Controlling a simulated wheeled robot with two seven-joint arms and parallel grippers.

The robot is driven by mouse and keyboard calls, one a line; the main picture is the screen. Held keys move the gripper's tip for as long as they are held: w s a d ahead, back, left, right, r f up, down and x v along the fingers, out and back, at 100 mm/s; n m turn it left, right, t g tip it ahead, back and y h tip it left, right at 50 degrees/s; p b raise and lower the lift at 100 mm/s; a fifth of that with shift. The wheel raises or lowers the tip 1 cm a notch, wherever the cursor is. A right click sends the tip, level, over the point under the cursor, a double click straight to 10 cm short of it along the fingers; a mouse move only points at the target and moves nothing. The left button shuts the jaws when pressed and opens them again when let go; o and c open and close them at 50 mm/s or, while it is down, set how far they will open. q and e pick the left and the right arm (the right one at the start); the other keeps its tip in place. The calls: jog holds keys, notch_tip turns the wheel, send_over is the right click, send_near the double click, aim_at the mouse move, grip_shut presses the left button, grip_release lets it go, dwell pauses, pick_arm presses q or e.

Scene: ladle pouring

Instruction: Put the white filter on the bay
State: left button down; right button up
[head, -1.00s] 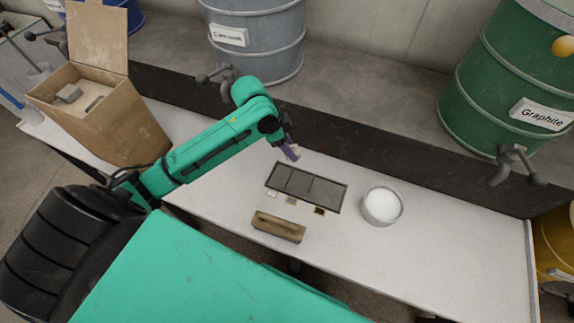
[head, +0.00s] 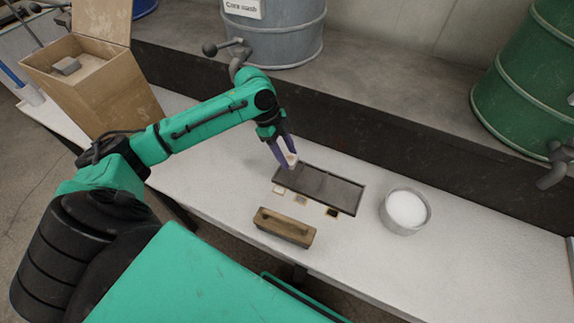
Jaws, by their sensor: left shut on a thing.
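My left gripper (head: 283,158) has purple fingers and is shut on a small whitish piece, the white filter (head: 291,159). It holds the filter over or just behind the left end of the bay, a dark, shallow rectangular tray (head: 325,188) on the white table. The fingers hide part of the filter and the tray's left corner. I cannot tell whether the filter touches the tray. My right gripper is not in view.
Small square pieces, pale (head: 279,189), tan (head: 301,200) and dark (head: 332,212), lie along the tray's front edge. A wooden block (head: 286,227) is nearer. A bowl of white material (head: 405,210) stands right.

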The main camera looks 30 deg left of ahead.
pick_arm(q)
notch_tip(320, 180, down, 5)
jog(key=shift+r+b, duration=0.1)
jog(key=shift+b, duration=0.25)
jog(key=c, duration=0.6)
grip_release()
jog(key=p+v, duration=0.1)
jog(key=v, duration=0.6)
jog(key=shift+a+r, duration=0.1)
jog(key=shift+r, duration=0.2)
